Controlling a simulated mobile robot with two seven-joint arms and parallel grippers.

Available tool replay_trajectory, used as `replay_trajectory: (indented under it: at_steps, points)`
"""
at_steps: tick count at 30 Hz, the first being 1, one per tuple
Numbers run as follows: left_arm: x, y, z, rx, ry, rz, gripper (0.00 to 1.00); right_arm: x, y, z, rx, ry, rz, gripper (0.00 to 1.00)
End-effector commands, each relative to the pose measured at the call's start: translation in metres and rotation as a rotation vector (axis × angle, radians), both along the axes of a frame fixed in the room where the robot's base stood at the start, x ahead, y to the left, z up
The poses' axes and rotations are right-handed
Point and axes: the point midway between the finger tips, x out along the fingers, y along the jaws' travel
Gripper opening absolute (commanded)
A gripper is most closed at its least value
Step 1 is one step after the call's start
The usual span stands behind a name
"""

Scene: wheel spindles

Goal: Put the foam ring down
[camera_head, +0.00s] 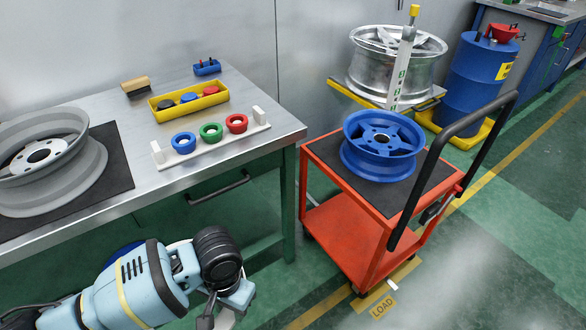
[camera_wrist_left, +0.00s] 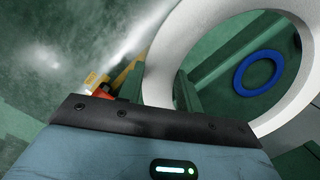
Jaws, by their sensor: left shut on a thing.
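The foam ring, a pale white ring (camera_wrist_left: 165,62), shows large and close in the left wrist view, its lower edge against the dark edge of my left gripper (camera_wrist_left: 165,118). My left gripper is shut on it. In the head view my left gripper (camera_head: 222,308) is low in front of the table, over the green floor, and only a small pale part of the ring (camera_head: 227,320) shows at the bottom edge. The ring hangs clear of the tabletop. My right gripper is not in view.
A blue ring (camera_wrist_left: 244,88) lies lower, seen through the foam ring. The steel table (camera_head: 170,190) bears a grey rim (camera_head: 88,180), a yellow tray (camera_head: 160,115) and a white rack (camera_head: 252,138) with coloured rings. A red cart (camera_head: 335,225) carries a blue rim (camera_head: 352,160).

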Motion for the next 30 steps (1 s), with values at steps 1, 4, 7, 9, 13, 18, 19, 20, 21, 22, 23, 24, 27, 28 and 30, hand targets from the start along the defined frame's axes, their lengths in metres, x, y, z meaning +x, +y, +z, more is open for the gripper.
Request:
replay_trajectory:
  at_steps: [1, 4, 7, 9, 13, 18, 19, 20, 21, 22, 23, 24, 27, 28, 30]
  points:
    - [0.001, 0.007, 0.030, 0.002, -0.013, 0.026, 0.13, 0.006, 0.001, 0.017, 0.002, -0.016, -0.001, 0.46]
    - [-0.003, 0.018, 0.068, 0.001, -0.015, 0.087, 0.13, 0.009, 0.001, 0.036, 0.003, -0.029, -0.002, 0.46]
    - [-0.007, 0.029, 0.110, 0.000, -0.017, 0.144, 0.13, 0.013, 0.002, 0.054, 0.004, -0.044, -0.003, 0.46]
    - [-0.010, 0.037, 0.141, -0.001, -0.019, 0.182, 0.13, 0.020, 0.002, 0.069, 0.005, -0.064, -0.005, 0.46]
    - [-0.017, 0.051, 0.202, -0.001, -0.025, 0.251, 0.13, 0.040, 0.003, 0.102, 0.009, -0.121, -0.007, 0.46]
    - [-0.028, 0.067, 0.275, -0.003, -0.027, 0.327, 0.13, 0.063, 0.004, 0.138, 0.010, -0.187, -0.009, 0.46]
    - [-0.030, 0.069, 0.286, -0.004, -0.024, 0.337, 0.13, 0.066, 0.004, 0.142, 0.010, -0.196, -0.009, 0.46]
    - [-0.032, 0.071, 0.295, -0.003, -0.024, 0.348, 0.13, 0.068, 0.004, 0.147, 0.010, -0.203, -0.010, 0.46]
    - [-0.035, 0.074, 0.306, -0.002, -0.022, 0.359, 0.13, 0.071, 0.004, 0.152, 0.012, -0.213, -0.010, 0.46]
    - [-0.037, 0.075, 0.313, -0.003, -0.021, 0.367, 0.13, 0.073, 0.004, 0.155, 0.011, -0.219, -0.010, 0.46]
    - [-0.038, 0.076, 0.319, -0.003, -0.017, 0.373, 0.13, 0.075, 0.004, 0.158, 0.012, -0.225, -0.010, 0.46]
    - [-0.040, 0.078, 0.325, -0.003, -0.015, 0.380, 0.13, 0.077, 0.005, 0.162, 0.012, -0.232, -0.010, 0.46]
    - [-0.043, 0.080, 0.334, -0.002, -0.008, 0.392, 0.13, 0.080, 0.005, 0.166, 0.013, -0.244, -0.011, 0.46]
    - [-0.044, 0.080, 0.335, -0.001, -0.006, 0.394, 0.13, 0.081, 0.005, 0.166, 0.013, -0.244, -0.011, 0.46]
    - [-0.045, 0.081, 0.335, 0.000, -0.002, 0.396, 0.13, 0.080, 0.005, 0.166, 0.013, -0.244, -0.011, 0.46]
